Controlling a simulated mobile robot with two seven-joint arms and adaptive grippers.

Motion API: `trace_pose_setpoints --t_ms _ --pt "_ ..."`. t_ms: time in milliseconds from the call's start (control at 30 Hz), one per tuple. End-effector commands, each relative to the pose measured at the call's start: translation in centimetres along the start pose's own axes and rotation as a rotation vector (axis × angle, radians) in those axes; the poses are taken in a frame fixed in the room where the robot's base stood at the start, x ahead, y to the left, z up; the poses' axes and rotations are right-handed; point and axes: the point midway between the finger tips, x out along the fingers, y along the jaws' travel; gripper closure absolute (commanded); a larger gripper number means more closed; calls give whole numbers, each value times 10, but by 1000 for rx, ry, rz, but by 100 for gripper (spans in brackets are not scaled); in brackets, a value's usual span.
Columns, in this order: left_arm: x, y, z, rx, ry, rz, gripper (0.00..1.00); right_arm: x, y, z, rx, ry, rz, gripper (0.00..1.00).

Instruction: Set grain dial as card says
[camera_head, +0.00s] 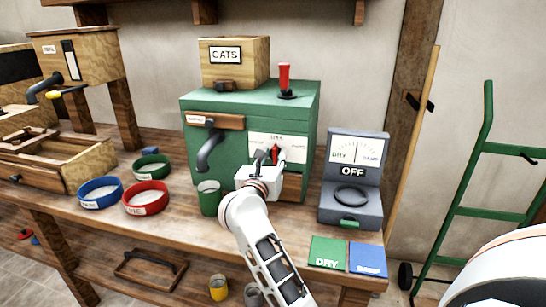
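The green mill (230,165) stands on the bench under a wooden box whose card (226,55) reads OATS. On the mill's front is a white dial plate (295,146) with small lettering I cannot read. A red pointer (275,152) stands roughly upright on it. My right gripper (266,158) is at the dial, its dark fingers close beside the pointer's left side. I cannot tell whether they touch or grip it. The gripper and wrist hide the dial's lower part. My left gripper is not in view.
A grey meter (352,205) marked OFF stands right of the mill. A green card (327,252) reading DRY and a blue card (367,259) lie at the bench's front right. A red lever (285,80) tops the mill. A green cup (209,198) and coloured rings (146,198) are left of my wrist.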

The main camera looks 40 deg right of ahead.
Motion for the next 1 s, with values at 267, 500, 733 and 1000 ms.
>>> trace_pose_setpoints --t_ms 267,500,733,1000 --pt "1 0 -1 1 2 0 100 0 0 0 0 0 0 100" --pt "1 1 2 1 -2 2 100 0 0 -1 14 0 0 100" --pt "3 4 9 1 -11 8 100 0 -1 -3 100 2 0 100" --pt "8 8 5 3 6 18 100 0 -3 -7 315 4 -1 100"
